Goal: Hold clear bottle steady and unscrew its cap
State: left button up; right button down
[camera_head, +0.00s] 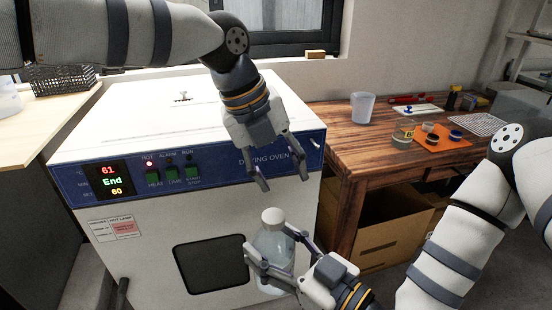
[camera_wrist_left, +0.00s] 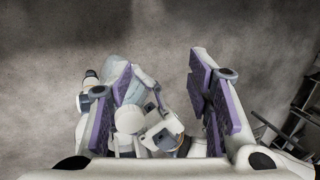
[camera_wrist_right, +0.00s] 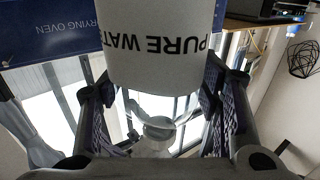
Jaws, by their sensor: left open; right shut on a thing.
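The clear bottle (camera_head: 272,245) with a white cap (camera_head: 272,216) is upright in front of the drying oven. My right gripper (camera_head: 275,252) is shut around its body and holds it off any surface. In the right wrist view the bottle (camera_wrist_right: 160,60) fills the upper middle between the fingers, and its label reads "PURE WAT" upside down. My left gripper (camera_head: 283,178) is open and empty above the cap, pointing down, apart from it. In the left wrist view the cap (camera_wrist_left: 129,119) shows low, nearer the left finger.
The white drying oven (camera_head: 120,145) stands behind the bottle. A wooden table (camera_head: 340,130) at right carries a white beaker (camera_head: 362,107), a jar (camera_head: 402,134) and an orange mat (camera_head: 458,143). A cardboard box (camera_head: 385,243) is under it. The space between my grippers is clear.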

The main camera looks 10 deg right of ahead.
aim_at(276, 214)
pick_arm(q)
jog(key=s+r+m+y, duration=0.1)
jog(key=s+r+m, duration=0.1)
jog(key=s+r+m+y, duration=0.1)
jog(key=s+r+m, duration=0.1)
jog(key=m, duration=0.1)
jog(key=s+a+r+m+y, duration=0.1)
jog(key=s+r+m, duration=0.1)
jog(key=m, duration=0.1)
jog(key=shift+g, duration=0.4)
jog(key=shift+s+a+m+y, duration=0.15)
jog(key=shift+s+m+y, duration=0.15)
notch_tip(276, 214, down, 8)
jog(key=shift+r, duration=0.2)
